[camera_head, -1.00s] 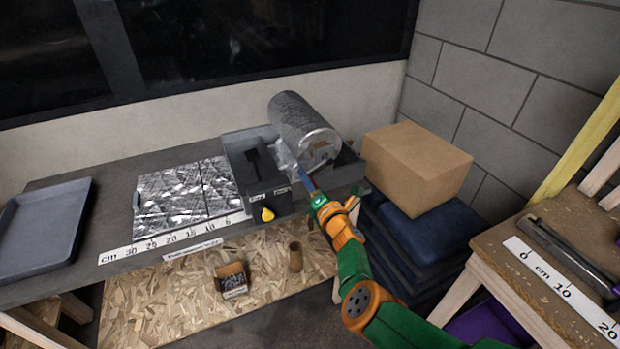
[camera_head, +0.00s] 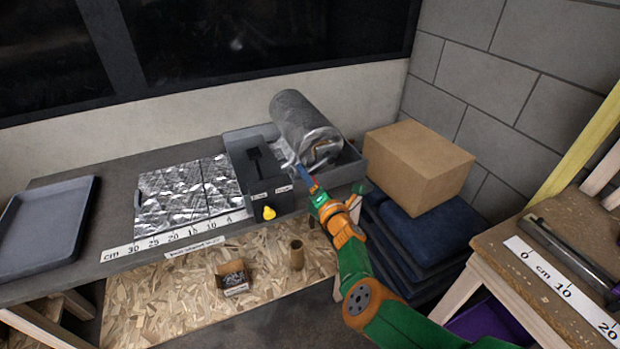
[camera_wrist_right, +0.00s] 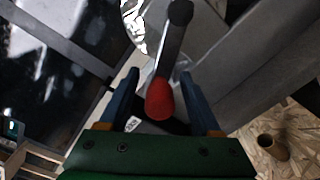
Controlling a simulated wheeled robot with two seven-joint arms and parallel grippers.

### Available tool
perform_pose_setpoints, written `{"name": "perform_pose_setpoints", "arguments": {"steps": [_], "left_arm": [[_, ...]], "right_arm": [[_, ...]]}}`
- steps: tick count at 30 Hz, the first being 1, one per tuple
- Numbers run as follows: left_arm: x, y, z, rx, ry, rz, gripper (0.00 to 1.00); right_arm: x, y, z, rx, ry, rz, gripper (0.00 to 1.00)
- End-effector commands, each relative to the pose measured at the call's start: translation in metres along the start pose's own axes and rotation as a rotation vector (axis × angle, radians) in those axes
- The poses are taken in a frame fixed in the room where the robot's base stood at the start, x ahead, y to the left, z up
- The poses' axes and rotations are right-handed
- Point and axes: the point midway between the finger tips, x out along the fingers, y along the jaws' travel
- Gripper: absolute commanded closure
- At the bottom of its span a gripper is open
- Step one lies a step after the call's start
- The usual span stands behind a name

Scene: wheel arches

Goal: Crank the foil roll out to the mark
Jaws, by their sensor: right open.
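The silver foil roll (camera_head: 300,119) lies in a grey dispenser (camera_head: 282,190) on the dark counter. A foil sheet (camera_head: 180,198) lies flat to its left, along a white cm ruler (camera_head: 178,236). A black lever (camera_head: 255,160) and a yellow knob (camera_head: 268,212) are on the dispenser. My right gripper (camera_head: 302,173) is at the roll's near end. In the right wrist view, the crank's red grip (camera_wrist_right: 160,100) lies between the open fingers of my right gripper (camera_wrist_right: 158,80); contact cannot be told. My left gripper is out of view.
A grey tray (camera_head: 45,225) lies at the counter's left. A cardboard box (camera_head: 418,165) sits on dark blue stacked cushions (camera_head: 430,235) at the right. A small open box (camera_head: 233,278) and a brown tube (camera_head: 296,255) are on the chipboard shelf below. A wooden bench (camera_head: 500,245) stands far right.

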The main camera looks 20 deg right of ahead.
Motion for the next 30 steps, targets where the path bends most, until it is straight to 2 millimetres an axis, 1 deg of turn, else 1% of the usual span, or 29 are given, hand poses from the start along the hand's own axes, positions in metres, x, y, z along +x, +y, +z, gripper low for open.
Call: {"name": "perform_pose_setpoints", "arguments": {"steps": [2,4,6,9,12,15,25,26,28,29,30], "left_arm": [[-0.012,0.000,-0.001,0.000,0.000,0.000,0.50],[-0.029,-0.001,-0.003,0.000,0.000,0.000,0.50],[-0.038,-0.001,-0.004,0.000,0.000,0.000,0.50],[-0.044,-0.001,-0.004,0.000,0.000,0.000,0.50],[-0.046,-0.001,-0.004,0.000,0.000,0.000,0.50],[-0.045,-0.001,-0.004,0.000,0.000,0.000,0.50],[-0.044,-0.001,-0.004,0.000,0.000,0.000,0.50],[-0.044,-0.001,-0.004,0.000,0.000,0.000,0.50],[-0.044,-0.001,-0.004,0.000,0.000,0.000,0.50],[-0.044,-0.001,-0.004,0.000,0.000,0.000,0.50],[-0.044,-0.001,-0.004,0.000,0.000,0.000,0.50]], "right_arm": [[-0.008,0.004,0.002,0.000,0.001,-0.003,0.35],[-0.023,0.007,0.004,-0.001,0.001,-0.005,0.35],[-0.039,0.006,0.004,0.000,0.001,-0.005,0.35],[-0.058,0.003,0.002,0.000,0.001,-0.004,0.35],[-0.068,0.002,0.001,-0.001,0.000,-0.002,0.35],[-0.071,0.001,0.000,0.000,0.000,0.000,0.35],[-0.070,0.000,0.000,-0.004,0.002,-0.001,0.35],[-0.071,-0.002,-0.003,-0.018,0.010,-0.005,0.35],[-0.075,-0.011,-0.020,-0.126,0.073,-0.030,0.35],[-0.079,-0.019,-0.033,-0.210,0.123,-0.046,0.35],[-0.088,-0.033,-0.055,-0.362,0.213,-0.067,0.35]]}}
